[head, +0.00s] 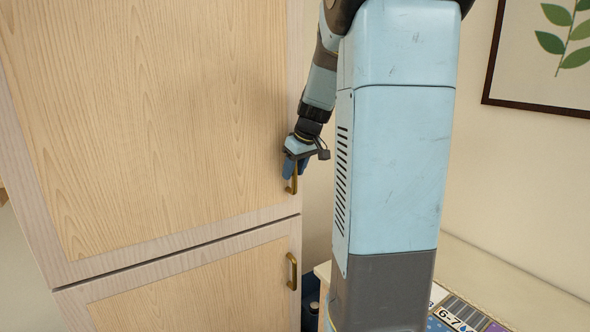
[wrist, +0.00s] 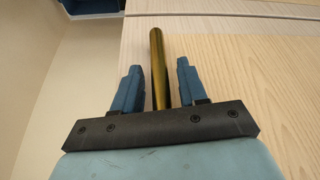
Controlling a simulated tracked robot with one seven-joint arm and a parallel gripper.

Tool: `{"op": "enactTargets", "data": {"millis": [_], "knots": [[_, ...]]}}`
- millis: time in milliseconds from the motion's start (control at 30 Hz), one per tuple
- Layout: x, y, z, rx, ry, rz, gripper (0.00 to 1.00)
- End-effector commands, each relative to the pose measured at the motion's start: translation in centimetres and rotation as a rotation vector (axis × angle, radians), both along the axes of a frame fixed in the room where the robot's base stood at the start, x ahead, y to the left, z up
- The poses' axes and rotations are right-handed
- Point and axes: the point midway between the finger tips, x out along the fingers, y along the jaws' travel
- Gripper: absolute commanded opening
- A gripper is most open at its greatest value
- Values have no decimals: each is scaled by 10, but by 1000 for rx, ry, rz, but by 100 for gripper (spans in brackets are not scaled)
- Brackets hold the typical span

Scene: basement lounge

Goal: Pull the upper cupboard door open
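The upper cupboard door (head: 150,110) is pale wood grain with a lighter frame, and it looks shut in the head view. Its brass handle (head: 292,186) is near its lower right corner, partly hidden by my gripper (head: 292,172). In the wrist view the brass handle (wrist: 158,70) stands between the two blue fingers of my gripper (wrist: 157,85). A gap shows on each side of the handle, so the fingers are open around it. The door surface (wrist: 240,75) also shows in the wrist view.
A lower door (head: 200,290) with its own brass handle (head: 292,271) sits beneath, below a dark seam. A framed leaf picture (head: 545,55) hangs on the right wall. A low surface with a colourful printed item (head: 460,315) is at the lower right.

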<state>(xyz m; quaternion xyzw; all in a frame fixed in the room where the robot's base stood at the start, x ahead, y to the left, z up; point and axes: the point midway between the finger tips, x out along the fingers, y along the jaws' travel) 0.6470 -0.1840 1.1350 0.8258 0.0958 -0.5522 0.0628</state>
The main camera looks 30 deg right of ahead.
Motion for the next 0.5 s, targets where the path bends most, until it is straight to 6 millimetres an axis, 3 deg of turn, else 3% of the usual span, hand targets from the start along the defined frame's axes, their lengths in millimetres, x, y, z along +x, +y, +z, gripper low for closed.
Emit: {"op": "enactTargets", "data": {"millis": [67,400,500], "knots": [[0,0,0,0,0,0,34],[0,0,0,0,0,1,1],[0,0,0,0,0,1,0]]}}
